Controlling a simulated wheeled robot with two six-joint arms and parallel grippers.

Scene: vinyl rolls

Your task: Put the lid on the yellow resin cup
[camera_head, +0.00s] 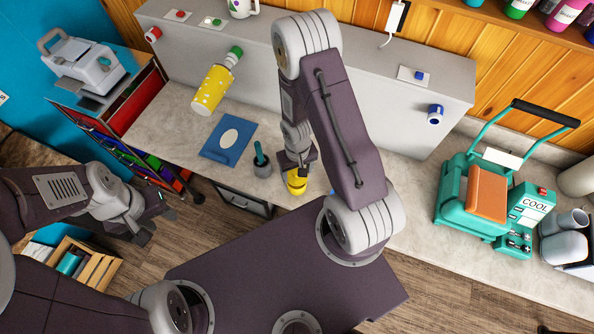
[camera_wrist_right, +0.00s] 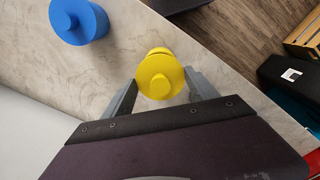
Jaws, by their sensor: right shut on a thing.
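My right gripper (camera_head: 296,168) is over the counter, shut on the yellow lid (camera_wrist_right: 160,78), a round disc with a knob. The fingers hold it from both sides in the wrist view. Another yellow rim, of the yellow resin cup (camera_wrist_right: 158,51), shows just behind the lid, slightly offset. In the head view the yellow cup (camera_head: 297,186) is under the gripper, partly hidden. I cannot tell whether the lid touches the cup. My left gripper (camera_head: 153,225) is empty at the left, off the counter, its fingers apart.
A yellow dotted bottle (camera_head: 212,90) is at the back; a teal machine (camera_head: 475,195) stands right.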

